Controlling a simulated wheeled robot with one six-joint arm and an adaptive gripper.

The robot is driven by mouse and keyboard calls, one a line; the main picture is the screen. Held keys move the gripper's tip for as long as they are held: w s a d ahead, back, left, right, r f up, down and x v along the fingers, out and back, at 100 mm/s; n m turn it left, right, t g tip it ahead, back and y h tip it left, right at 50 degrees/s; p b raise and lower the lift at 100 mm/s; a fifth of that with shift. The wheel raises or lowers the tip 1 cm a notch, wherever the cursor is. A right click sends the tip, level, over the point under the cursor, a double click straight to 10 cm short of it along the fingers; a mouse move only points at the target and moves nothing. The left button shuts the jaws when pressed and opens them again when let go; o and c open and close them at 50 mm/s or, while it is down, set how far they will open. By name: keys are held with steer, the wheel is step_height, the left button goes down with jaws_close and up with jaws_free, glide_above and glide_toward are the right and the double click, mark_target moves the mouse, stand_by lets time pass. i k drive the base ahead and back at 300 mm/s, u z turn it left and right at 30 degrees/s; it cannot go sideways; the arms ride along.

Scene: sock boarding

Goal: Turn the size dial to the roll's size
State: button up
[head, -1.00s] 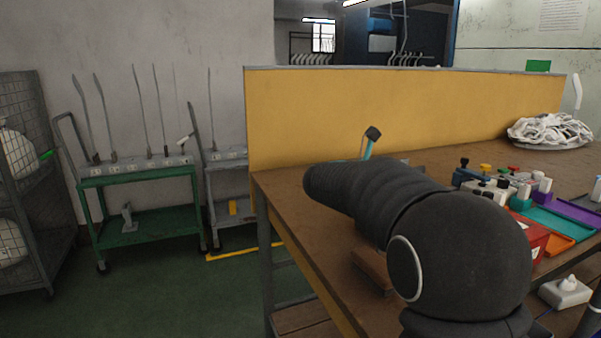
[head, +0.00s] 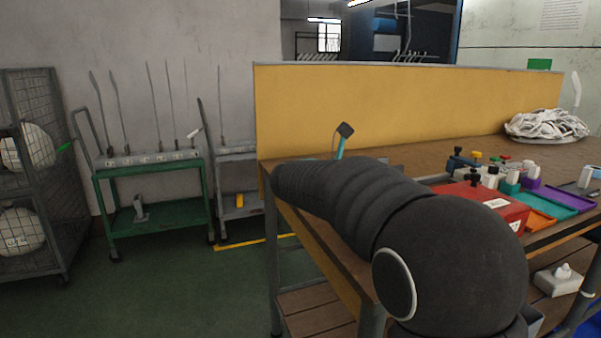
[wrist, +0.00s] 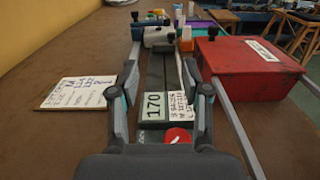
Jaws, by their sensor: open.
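My gripper (wrist: 161,68) is open in the wrist view, its two fingers spread apart over the brown table. A plate marked 170 (wrist: 153,105) lies between the fingers, with a small written card (wrist: 180,105) beside it. A red round part (wrist: 178,137) with a white mark shows just below the card, partly hidden by my gripper; I cannot tell whether it is the size dial. Nothing is visibly gripped. I cannot pick out the roll.
A red box (wrist: 245,67) stands right of my gripper; a white written board (wrist: 78,92) lies left. Coloured trays (head: 555,199) and a white pile (head: 547,124) are farther right. A yellow partition (head: 400,105) backs the table. A green cart (head: 155,160) stands left.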

mark_target(493, 169)
steer(key=k, duration=0.85)
steer(key=z, duration=0.05)
